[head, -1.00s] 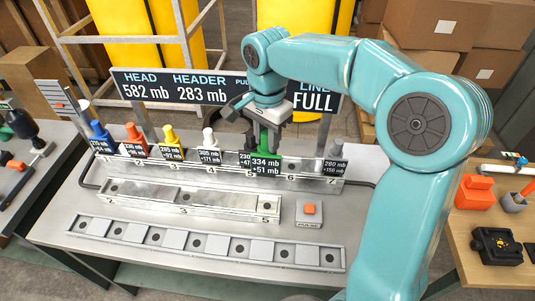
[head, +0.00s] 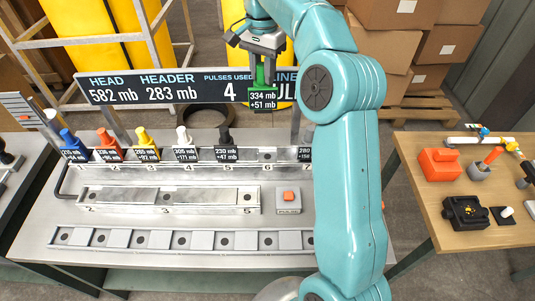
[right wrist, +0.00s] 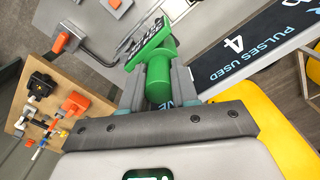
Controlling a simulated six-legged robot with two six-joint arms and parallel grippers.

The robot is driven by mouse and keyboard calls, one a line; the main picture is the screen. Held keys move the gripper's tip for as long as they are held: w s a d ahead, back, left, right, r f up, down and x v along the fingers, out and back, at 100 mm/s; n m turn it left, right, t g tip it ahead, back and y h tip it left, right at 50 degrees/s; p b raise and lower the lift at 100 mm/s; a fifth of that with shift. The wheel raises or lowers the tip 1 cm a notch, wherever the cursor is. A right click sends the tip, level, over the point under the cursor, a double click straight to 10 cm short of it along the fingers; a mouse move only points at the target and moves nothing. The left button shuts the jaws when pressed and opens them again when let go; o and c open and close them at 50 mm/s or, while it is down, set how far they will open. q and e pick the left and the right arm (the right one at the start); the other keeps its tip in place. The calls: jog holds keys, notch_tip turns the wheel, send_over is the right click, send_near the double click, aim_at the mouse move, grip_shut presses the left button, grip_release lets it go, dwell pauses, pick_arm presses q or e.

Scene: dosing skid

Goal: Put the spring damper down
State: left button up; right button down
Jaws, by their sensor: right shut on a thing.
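The green spring damper (head: 260,75), with a tag reading 334 mb and +51 mb, is in my right gripper (head: 261,62). The gripper is shut on it and holds it in the air in front of the sign, above the back rack (head: 130,172). In the right wrist view the green damper (right wrist: 158,85) sits between the two grey fingers. Place 6 (head: 267,155) of the back rack is empty. Blue (head: 68,138), orange (head: 104,138), yellow (head: 142,137), white (head: 182,135) and black (head: 224,136) dampers stand upright there. My left gripper is not in view.
A sign (head: 190,88) stands behind the rack. A lower metal block (head: 125,201), a pulse button (head: 289,197) and a front strip (head: 190,240) with several holes lie nearer. My right arm hides the rack's right end. A wooden table (head: 420,195) at right holds orange and black parts.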

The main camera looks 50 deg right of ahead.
notch_tip(320, 180, down, 21)
jog(key=d, duration=0.1)
jog(key=shift+s, duration=0.3)
jog(key=shift+d+f, duration=0.1)
jog(key=shift+f, duration=0.1)
jog(key=c, duration=1.3)
grip_release()
jog(key=shift+f, duration=0.15)
jog(key=o, duration=0.4)
jog(key=shift+o, duration=0.2)
